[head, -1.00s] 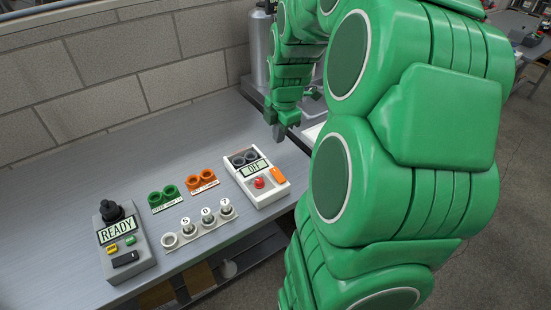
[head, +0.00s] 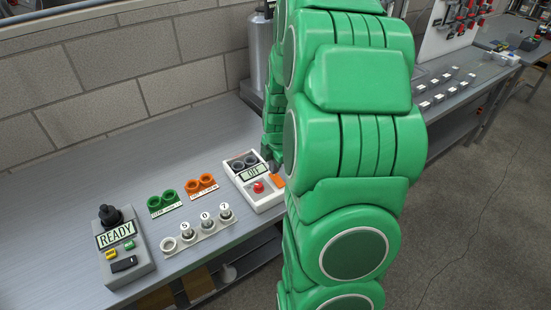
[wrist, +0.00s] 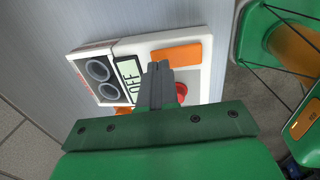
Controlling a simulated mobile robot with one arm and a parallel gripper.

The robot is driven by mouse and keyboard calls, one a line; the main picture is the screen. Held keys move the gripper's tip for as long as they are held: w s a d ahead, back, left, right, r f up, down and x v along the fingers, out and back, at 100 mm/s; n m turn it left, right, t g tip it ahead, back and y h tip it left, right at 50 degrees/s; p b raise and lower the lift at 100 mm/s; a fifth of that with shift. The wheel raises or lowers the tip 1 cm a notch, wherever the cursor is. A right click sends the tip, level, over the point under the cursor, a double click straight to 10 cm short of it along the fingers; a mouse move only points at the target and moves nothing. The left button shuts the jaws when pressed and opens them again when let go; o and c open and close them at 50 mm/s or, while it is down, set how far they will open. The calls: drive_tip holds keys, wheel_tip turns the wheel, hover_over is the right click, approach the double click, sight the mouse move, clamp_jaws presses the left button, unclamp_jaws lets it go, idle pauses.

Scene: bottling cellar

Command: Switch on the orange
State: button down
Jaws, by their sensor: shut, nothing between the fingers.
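The white box (head: 262,203) stands on the grey bench with two dark round sockets, a display and a red knob (head: 258,187). It also shows in the wrist view (wrist: 216,60), where its display (wrist: 130,78) reads OFF. Its orange switch (wrist: 176,54) is a flat rectangle near one end; in the head view a part of it (head: 279,180) shows beside my arm. My gripper (wrist: 158,72) is shut and empty, over the box between the display and the red knob, close to the orange switch. In the head view my gripper (head: 273,166) is partly hidden by my arm. I cannot tell whether it touches the box.
A grey READY box (head: 128,260) stands at the left. A metal canister (head: 259,50) stands behind.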

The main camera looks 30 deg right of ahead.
drive_tip(key=shift+w+f, duration=0.1)
drive_tip(key=shift+f, duration=0.6)
drive_tip(key=shift+w+a+f+g, duration=0.1)
drive_tip(key=shift+w+f+g, duration=0.1)
drive_tip(key=shift+f+g, duration=0.1)
drive_tip(key=shift+s+r, duration=0.2)
drive_tip(key=shift+s, duration=0.05)
drive_tip(key=shift+s+r, duration=0.2)
drive_tip(key=shift+s, duration=0.4)
wheel_tip(320, 180, up, 14)
drive_tip(key=w, duration=0.2)
idle(0.5)
